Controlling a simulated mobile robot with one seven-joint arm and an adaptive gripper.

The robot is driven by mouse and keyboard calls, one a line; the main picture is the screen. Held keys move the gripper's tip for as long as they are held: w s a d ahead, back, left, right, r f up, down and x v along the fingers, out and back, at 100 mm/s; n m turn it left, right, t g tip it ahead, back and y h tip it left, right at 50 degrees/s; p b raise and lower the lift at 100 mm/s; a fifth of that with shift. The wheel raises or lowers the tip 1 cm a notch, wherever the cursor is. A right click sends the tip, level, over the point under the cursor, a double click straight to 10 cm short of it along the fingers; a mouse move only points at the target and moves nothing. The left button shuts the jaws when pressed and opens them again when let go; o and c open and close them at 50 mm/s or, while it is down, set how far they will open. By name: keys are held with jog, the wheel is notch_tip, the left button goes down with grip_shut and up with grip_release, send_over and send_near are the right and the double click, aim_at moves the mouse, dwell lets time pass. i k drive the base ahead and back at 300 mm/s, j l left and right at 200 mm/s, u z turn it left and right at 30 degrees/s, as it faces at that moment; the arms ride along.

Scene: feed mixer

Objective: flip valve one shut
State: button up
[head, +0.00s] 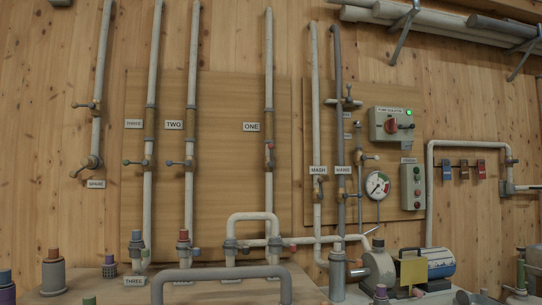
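The label ONE (250,127) is on the wooden backboard, just left of a pale vertical pipe (269,90). Valve one (270,153) sits on that pipe a little below the label, with a small reddish lever tip. Its lever shows over the pipe and seems to lie roughly along it, not out to the side; it is too small to be sure. On the pipes by labels TWO (174,125) and THREE (133,124), the valve levers stick out sideways to the left. My gripper is not in view.
Pipes marked MASH (318,170) and a gauge (377,185) stand right of valve one. A control box (391,124) with a green light is farther right. A looped pipe (253,217), a grey arched bar (220,273) and a motor pump (425,263) are low in front.

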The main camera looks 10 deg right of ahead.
aim_at(270, 147)
jog(key=i+l, duration=0.1)
jog(key=l, duration=0.25)
jog(key=i+l, duration=0.15)
jog(key=l, duration=0.25)
jog(key=i+l, duration=0.1)
jog(key=l, duration=0.25)
jog(key=i+l, duration=0.1)
jog(key=l, duration=0.3)
jog(key=i+l, duration=0.15)
jog(key=l, duration=0.2)
jog(key=i+l, duration=0.1)
jog(key=l, duration=0.3)
jog(key=i+l, duration=0.15)
jog(key=l, duration=0.2)
jog(key=u, duration=0.05)
